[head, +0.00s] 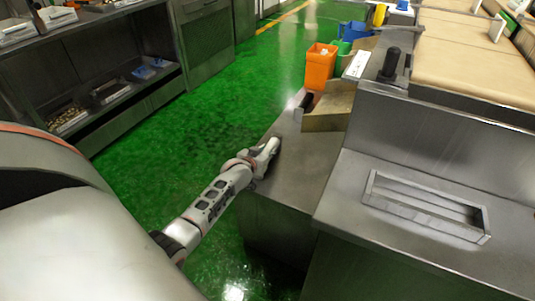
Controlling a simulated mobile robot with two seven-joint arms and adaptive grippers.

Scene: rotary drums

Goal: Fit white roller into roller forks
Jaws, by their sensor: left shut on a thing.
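My left arm reaches in from the lower left. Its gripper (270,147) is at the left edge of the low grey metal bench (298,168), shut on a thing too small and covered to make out. I cannot clearly pick out the white roller. A metal frame (425,206) with long side walls and a bar lies on the steel counter at the right. I cannot tell whether it is the roller forks. A tan angled bracket (328,112) stands on the bench beyond the gripper, with a dark cylinder (306,102) beside it. My right gripper is out of view.
An orange bin (320,67) stands behind the bracket, with green and blue bins beyond. A tan conveyor (470,60) and a black knob (390,62) are at the upper right. Dark shelves (120,90) stand at the upper left. The green floor (200,125) between is clear.

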